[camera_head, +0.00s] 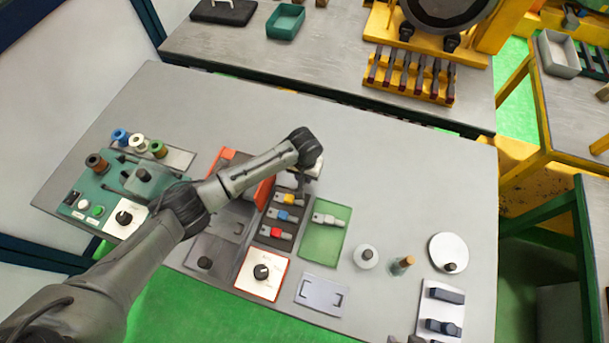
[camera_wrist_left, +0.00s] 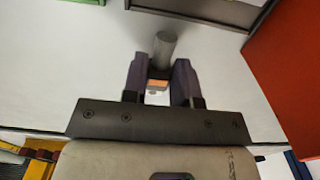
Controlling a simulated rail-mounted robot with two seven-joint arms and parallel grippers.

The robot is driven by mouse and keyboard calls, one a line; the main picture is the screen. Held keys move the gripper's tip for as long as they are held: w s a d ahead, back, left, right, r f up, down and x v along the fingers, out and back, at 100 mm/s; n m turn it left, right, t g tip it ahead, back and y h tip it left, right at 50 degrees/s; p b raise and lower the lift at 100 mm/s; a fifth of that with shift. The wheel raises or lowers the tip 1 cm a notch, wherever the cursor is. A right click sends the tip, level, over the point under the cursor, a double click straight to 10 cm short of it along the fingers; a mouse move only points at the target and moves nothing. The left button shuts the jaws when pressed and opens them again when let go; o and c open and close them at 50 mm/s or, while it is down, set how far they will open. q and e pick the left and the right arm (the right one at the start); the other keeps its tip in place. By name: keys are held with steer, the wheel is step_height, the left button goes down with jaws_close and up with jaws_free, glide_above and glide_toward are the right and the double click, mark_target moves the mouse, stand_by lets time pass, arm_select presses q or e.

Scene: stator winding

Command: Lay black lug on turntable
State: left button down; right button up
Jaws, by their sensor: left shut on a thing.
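My left gripper (camera_head: 312,168) is over the table just beyond the lug tray, its fingers mostly hidden by the wrist in the head view. In the left wrist view its two dark fingers (camera_wrist_left: 162,85) are shut on a grey cylindrical piece (camera_wrist_left: 164,48) with a small orange patch near its lower end. It may be the black lug, but its colour does not show clearly. I cannot tell which is the turntable. My right gripper is not clearly visible.
The dark lug tray (camera_head: 262,243) holds lugs with yellow, blue and red marks. A green mat (camera_head: 318,247) beside it carries a pale lug (camera_head: 328,220). A bottle-like piece (camera_head: 402,265) stands between the discs.

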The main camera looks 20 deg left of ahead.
arm_select(q)
step_height(320, 180, up, 3)
steer(key=shift+r, duration=0.15)
arm_select(e)
steer(key=shift+r, duration=0.3)
arm_select(q)
steer(key=s+d+r, duration=0.4)
steer(key=d+r, duration=0.1)
steer(key=d, duration=0.3)
steer(key=s+d+r, duration=0.4)
steer(key=d, duration=0.4)
steer(key=s+a+r+m, duration=0.2)
steer(key=s+a+r, duration=0.3)
steer(key=a+r, duration=0.6)
steer(key=w+a+r+n, duration=0.1)
steer(key=w+a+r, duration=0.4)
steer(key=a+r, duration=0.35)
steer(key=s+r+p, duration=0.4)
steer(key=r+p, duration=0.5)
steer(key=p, duration=0.2)
steer(key=s+r+p, duration=0.4)
steer(key=r+p, duration=0.6)
steer(key=p, duration=0.2)
steer(key=shift+s, duration=0.2)
arm_select(e)
step_height(320, 180, up, 23)
